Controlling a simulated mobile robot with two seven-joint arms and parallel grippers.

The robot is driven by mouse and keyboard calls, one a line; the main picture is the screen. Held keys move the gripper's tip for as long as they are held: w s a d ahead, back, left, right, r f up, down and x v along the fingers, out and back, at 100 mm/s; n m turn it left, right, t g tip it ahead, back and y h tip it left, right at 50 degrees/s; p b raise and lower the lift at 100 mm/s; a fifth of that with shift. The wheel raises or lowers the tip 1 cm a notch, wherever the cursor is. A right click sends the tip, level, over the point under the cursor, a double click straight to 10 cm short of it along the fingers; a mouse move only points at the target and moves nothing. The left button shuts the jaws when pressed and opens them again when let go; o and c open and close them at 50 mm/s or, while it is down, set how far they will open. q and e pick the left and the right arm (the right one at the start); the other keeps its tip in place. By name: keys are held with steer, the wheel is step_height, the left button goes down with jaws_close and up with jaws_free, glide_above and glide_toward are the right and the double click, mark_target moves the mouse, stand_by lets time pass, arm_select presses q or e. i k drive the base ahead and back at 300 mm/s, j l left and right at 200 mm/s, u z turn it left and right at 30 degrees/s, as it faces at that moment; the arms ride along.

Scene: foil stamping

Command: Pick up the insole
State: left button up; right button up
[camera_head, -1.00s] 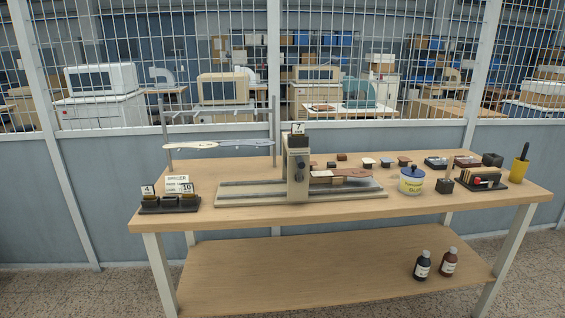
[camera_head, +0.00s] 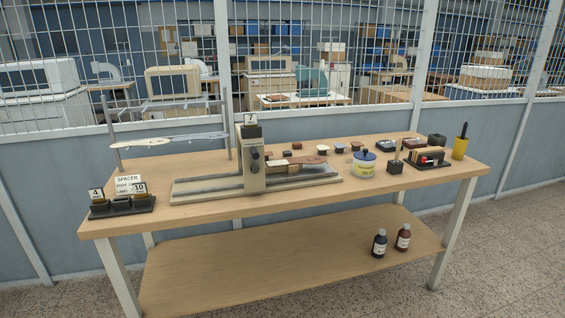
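A cream insole-shaped piece (camera_head: 140,143) and a pale blue-grey one (camera_head: 204,136) lie end to end on a metal rack (camera_head: 229,150) at the left back of the workbench. A brown insole-shaped piece (camera_head: 308,161) with a pale patch lies at the stamping press (camera_head: 252,165), to the right of its column; its left part is hidden by the column. I cannot tell which one the task means. Neither of my grippers shows.
The wooden workbench (camera_head: 220,208) holds a spacer block stand (camera_head: 121,205) at left. A glue jar (camera_head: 364,165), small stamp blocks, a black tray (camera_head: 430,160) and a yellow cup (camera_head: 460,147) stand at right. Two dark bottles (camera_head: 380,243) (camera_head: 403,238) stand on the lower shelf.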

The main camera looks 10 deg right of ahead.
mark_target(308, 160)
steer(key=i+l+u, duration=0.2)
steer(key=l, duration=0.85)
steer(key=i+l+u, duration=0.15)
steer(key=l, duration=0.9)
steer(key=i+l+u, duration=0.2)
steer(key=l, duration=0.9)
steer(key=i+l+u, duration=0.15)
steer(key=l, duration=1)
